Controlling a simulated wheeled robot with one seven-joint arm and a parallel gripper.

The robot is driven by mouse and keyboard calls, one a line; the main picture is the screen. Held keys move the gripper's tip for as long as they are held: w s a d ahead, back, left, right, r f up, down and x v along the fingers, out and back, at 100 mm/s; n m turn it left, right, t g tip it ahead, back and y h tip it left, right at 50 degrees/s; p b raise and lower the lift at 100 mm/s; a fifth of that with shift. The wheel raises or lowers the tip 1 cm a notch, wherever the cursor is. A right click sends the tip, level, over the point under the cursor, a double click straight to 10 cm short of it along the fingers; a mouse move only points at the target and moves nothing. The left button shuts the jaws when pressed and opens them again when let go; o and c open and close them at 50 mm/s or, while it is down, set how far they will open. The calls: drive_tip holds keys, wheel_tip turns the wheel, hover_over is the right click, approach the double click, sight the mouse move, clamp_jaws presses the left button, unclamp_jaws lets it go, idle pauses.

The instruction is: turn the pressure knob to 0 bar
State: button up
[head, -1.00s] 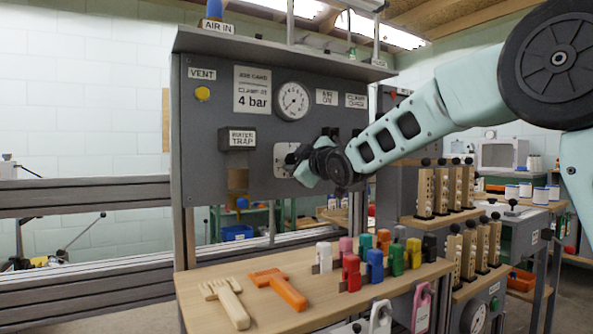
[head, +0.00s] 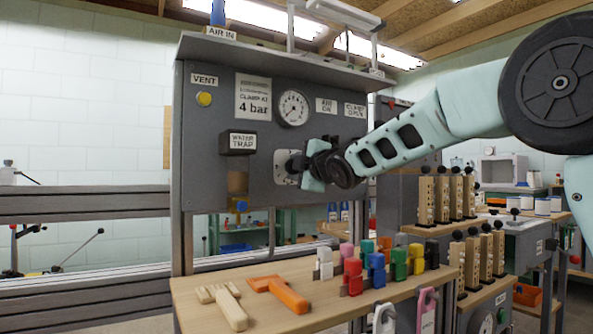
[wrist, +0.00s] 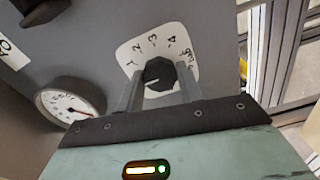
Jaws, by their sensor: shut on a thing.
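The pressure knob (wrist: 159,74) is a dark faceted knob on a white dial plate (wrist: 130,52) marked 1 to 4 and "bar". A short white line on the knob points to the lower left in the wrist view, toward the side before 1. My gripper (wrist: 160,88) is shut on the knob, one finger on each side. In the head view my gripper (head: 300,166) is against the panel and covers part of the dial plate (head: 280,167). The 0 mark is not visible.
The pressure gauge (head: 292,108) is above the knob; it also shows in the wrist view (wrist: 72,103). Below is a wooden bench (head: 345,302) with coloured clamps (head: 352,276), a wooden fork-like tool and an orange tool.

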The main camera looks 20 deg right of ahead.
drive_tip(key=shift+f, duration=0.15)
drive_tip(key=o, duration=1)
drive_tip(key=shift+s, duration=0.1)
drive_tip(key=p+v, duration=0.1)
drive_tip(key=v, duration=1.6)
drive_tip(key=shift+s+d, duration=0.1)
